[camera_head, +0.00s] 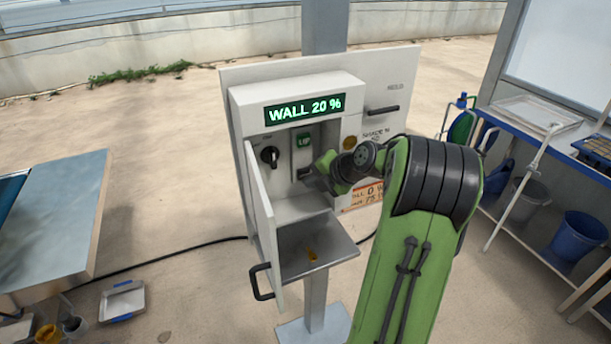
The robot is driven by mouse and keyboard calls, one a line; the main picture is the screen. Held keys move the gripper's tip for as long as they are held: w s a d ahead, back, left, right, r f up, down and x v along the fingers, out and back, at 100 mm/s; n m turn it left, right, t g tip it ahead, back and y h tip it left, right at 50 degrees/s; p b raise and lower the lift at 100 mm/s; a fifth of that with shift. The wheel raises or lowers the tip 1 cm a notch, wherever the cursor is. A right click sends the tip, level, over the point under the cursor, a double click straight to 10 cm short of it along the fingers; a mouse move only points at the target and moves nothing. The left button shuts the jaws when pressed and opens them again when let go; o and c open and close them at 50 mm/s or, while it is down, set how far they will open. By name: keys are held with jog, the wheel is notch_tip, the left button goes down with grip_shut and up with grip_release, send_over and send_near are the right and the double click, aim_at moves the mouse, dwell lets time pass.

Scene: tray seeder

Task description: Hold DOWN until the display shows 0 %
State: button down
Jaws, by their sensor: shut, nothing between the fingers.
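The control box (235,110) stands on a post with its door (262,220) swung open toward me. Its display (305,108) reads "WALL 20 %" in green. Below the display is a green UP button (304,141). My gripper (304,174) is shut and empty, its tip at the panel just below the UP button. The DOWN button is not visible; my gripper and arm cover that area. I cannot tell whether the tip is touching it. A black rotary switch (270,156) sits to the left of the buttons.
The open door with its black handle (261,282) and a shelf (318,252) project below the panel. A lever (384,110) and a note (361,197) are on the right. A blue-framed bench (540,125) stands right, a metal table (60,215) left.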

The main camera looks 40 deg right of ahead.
jog(key=shift+w+a+r, duration=0.1)
jog(key=shift+w+r, duration=0.2)
jog(key=shift+w, duration=0.3)
dwell(2.7)
jog(key=shift+f+b, duration=0.15)
jog(key=shift+b, duration=0.3)
dwell(2.4)
jog(key=shift+s+a+f+b, duration=0.15)
jog(key=shift+f+b, duration=0.1)
jog(key=shift+b, duration=0.35)
jog(key=shift+s+a, duration=0.15)
jog(key=shift+a, duration=0.15)
jog(key=shift+s+b, duration=0.15)
jog(key=shift+b, duration=0.15)
jog(key=s+b, duration=0.1)
jog(key=s, duration=0.1)
jog(key=s+a+b, duration=0.1)
jog(key=s+b, duration=0.1)
jog(key=shift+s+a, duration=0.2)
jog(key=shift+s, duration=0.05)
